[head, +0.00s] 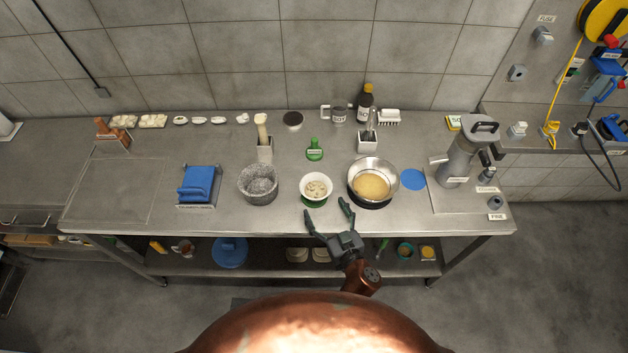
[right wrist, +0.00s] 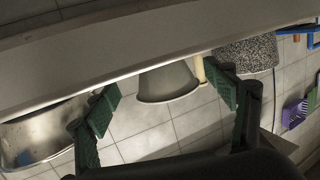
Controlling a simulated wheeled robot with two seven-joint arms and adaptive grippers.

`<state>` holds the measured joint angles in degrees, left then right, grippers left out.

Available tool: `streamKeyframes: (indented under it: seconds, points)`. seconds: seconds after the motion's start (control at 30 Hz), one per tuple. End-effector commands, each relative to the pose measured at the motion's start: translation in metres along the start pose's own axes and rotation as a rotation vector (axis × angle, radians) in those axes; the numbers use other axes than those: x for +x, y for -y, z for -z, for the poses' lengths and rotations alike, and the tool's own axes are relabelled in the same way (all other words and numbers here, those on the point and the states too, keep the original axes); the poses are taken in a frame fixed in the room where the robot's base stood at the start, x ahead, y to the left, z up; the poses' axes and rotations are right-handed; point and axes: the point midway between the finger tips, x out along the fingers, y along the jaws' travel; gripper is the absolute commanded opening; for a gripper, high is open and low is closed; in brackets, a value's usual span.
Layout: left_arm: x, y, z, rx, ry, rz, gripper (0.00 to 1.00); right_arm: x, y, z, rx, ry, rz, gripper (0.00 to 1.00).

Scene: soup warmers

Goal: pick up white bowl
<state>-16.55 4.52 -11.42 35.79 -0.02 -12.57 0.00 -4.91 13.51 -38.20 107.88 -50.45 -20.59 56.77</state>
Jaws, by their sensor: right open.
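The white bowl (head: 316,185) stands upright on the steel counter, on a green base, with pale lumpy contents. My right gripper (head: 327,208) is open and empty at the counter's front edge, just in front of the bowl and slightly to its right. In the right wrist view, which is turned upside down, the bowl (right wrist: 167,84) appears between the two spread green-padded fingers, beyond their tips and in shadow. I see no contact. My left gripper is not in view.
A speckled grey pot (head: 258,186) stands left of the bowl. A steel pan (head: 385,168) with yellow contents stands close on the right. A green item (head: 314,150) lies behind the bowl. A grey jug-like machine (head: 462,160) stands further right. A lower shelf (head: 270,262) runs under the counter.

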Motion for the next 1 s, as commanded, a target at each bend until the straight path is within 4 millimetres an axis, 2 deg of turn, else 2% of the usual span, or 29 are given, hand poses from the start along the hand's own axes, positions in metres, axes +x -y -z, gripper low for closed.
streamKeyframes:
  seconds: [0.33,0.6,0.9,1.0]
  points:
    - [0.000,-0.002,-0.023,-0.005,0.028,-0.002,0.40,0.040,0.009,0.006,-0.006,-0.001,0.020,0.77]
    - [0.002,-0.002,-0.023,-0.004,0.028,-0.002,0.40,0.074,0.007,0.010,-0.005,0.000,0.019,0.77]
    - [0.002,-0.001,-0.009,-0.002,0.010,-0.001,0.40,0.079,0.006,0.010,-0.002,0.001,0.016,0.77]
    - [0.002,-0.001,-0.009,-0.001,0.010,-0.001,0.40,0.079,0.006,0.010,-0.002,0.001,0.015,0.72]
